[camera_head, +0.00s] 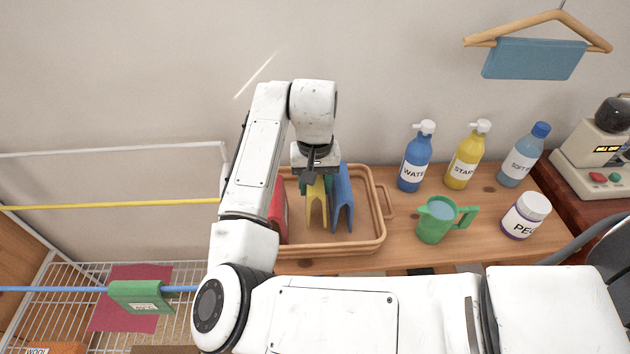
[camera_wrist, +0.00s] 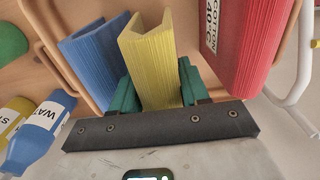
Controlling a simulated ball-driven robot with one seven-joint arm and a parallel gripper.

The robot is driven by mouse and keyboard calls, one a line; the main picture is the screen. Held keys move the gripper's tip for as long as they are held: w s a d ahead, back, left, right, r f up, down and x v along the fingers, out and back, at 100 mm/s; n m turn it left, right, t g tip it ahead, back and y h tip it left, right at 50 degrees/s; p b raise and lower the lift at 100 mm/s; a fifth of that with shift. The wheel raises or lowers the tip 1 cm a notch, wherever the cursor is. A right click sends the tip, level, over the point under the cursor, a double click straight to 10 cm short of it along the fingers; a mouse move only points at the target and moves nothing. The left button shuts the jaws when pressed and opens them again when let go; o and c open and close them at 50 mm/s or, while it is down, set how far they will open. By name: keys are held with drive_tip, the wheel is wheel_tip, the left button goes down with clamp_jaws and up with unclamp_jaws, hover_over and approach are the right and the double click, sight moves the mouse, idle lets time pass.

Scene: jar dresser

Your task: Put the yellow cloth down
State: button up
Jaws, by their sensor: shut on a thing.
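The yellow cloth (camera_head: 316,206) is folded and stands upright in the wooden tray (camera_head: 345,249), between a blue cloth (camera_head: 342,200) on its right and a red cloth (camera_head: 279,212) on its left. My gripper (camera_head: 317,182) points down over the tray and is shut on the yellow cloth. In the wrist view the yellow cloth (camera_wrist: 150,62) sits between the green fingers (camera_wrist: 155,92). The blue cloth (camera_wrist: 97,57) is close beside one finger, and the red cloth (camera_wrist: 248,45) is apart with a "COTTON 40°C" label. Whether the yellow cloth touches the tray floor cannot be told.
Blue (camera_head: 414,160), yellow (camera_head: 467,158) and pale blue (camera_head: 522,158) bottles, a green jug (camera_head: 437,219) and a white jar (camera_head: 526,215) stand right of the tray. A drying rack with a green cloth (camera_head: 140,296) is at left. A blue cloth hangs on a hanger (camera_head: 540,27).

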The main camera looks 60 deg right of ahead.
drive_tip(key=o, duration=0.6)
drive_tip(key=shift+c, duration=0.2)
wheel_tip(320, 180, up, 13)
drive_tip(key=shift+r, duration=0.1)
idle(0.6)
